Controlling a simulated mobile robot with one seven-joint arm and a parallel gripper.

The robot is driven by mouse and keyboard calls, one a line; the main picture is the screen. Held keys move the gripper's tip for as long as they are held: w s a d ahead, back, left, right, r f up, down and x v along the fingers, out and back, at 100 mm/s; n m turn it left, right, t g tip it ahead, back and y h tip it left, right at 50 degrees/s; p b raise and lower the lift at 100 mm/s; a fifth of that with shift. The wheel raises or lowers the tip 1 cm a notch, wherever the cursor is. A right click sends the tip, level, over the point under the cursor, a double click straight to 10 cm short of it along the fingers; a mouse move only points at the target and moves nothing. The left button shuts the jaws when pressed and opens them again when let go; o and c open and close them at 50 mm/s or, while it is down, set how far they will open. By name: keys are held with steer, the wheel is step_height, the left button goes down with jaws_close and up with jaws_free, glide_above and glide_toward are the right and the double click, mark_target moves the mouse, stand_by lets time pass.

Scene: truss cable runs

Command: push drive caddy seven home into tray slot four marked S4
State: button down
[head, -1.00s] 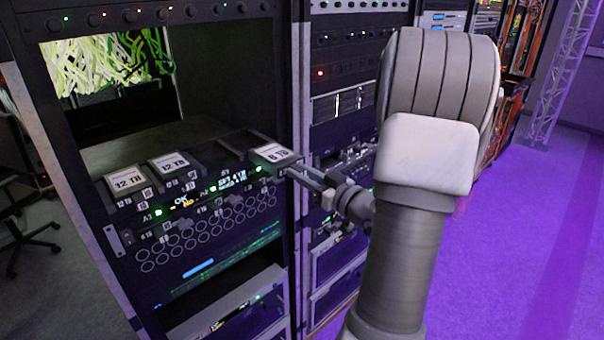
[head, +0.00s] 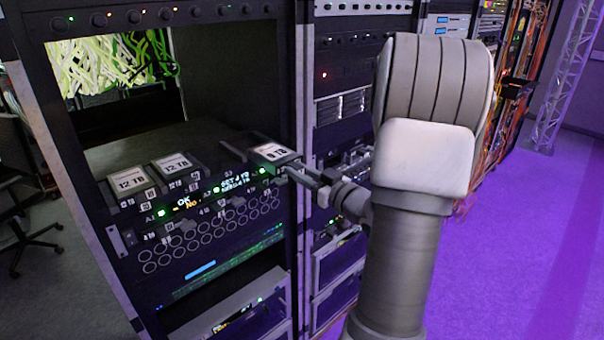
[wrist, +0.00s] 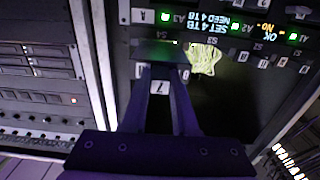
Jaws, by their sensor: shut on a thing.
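A caddy with a white "8 TB" top label (head: 275,152) is at the right end of the tray (head: 215,215) in the head view. In the wrist view, the caddy's end marked 7 (wrist: 158,88) shows between my fingers. My gripper (head: 296,172) is shut on this caddy from the front right. The slot label S4 (wrist: 162,37) is just beyond the caddy in the wrist view, which is upside down. The caddy is in line with S4; its inner end is hidden, so I cannot tell its depth.
Two caddies labelled 12 TB, one at left (head: 128,180) and one beside it (head: 172,163), sit in the tray's left part. A display (wrist: 222,22) reads "SET 4 TB NEED 4 TB". The rack's right post (head: 298,120) stands close to my gripper.

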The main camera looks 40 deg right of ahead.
mark_target(273, 156)
steer(key=shift+w+a, duration=0.1)
steer(key=shift+w, duration=0.4)
steer(key=shift+w+b, duration=0.3)
steer(key=shift+w, duration=0.15)
stand_by(0.5)
steer(key=shift+w+a, duration=0.1)
steer(key=shift+w, duration=0.9)
steer(key=shift+w+b, duration=0.1)
steer(key=shift+b, duration=0.2)
steer(key=shift+w+a+b, duration=0.15)
steer(key=shift+w+b, duration=0.05)
steer(key=shift+w, duration=1.3)
steer(key=shift+w+a+b, duration=0.1)
steer(key=shift+w+b, duration=0.1)
steer(key=shift+w, duration=1.25)
steer(key=shift+w, duration=0.1)
steer(key=shift+w, duration=0.65)
steer(key=c, duration=0.6)
jaws_free()
steer(key=shift+s+f, duration=0.1)
steer(key=shift+s, duration=0.05)
